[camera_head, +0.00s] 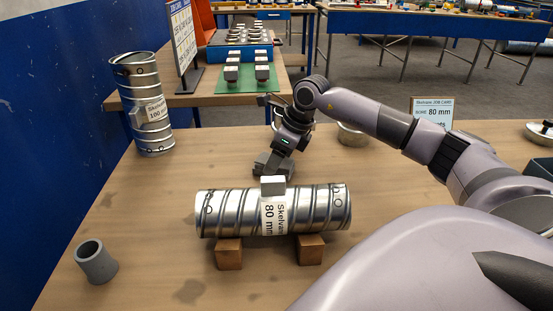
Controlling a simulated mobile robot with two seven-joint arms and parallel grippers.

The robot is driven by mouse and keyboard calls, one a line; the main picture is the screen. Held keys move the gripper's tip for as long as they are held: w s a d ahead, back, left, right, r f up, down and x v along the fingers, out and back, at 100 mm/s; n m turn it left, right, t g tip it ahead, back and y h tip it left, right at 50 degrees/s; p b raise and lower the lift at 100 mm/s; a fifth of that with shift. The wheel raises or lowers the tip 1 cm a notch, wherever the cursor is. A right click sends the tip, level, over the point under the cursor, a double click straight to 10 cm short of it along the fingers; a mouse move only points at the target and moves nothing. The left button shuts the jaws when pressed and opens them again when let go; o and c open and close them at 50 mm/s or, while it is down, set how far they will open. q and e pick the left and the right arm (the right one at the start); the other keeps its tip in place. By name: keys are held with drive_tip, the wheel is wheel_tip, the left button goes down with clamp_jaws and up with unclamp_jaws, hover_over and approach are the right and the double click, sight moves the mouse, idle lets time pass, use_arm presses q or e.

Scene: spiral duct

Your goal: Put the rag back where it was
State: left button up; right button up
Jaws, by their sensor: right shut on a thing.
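My right gripper (272,163) points down over the table, just behind the 80 mm duct. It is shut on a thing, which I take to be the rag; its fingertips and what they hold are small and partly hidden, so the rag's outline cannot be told. No rag shows lying anywhere else. The spiral duct marked 80 mm (230,212) lies on its side on two wooden blocks (229,254), with a light grey block-shaped part on its top. My left gripper is not in view.
A taller duct marked 100 mm (145,95) stands upright at the back left. A grey cup-like cylinder (96,262) stands at the front left. A metal dish (352,135) and an 80 mm sign (431,115) are at the back right. The left of the wooden table (130,200) is mostly clear.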

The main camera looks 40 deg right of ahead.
drive_tip(key=shift+f, duration=0.25)
drive_tip(key=shift+f, duration=0.15)
drive_tip(key=o, duration=1)
drive_tip(key=v, duration=1.2)
drive_tip(key=shift+r, duration=0.2)
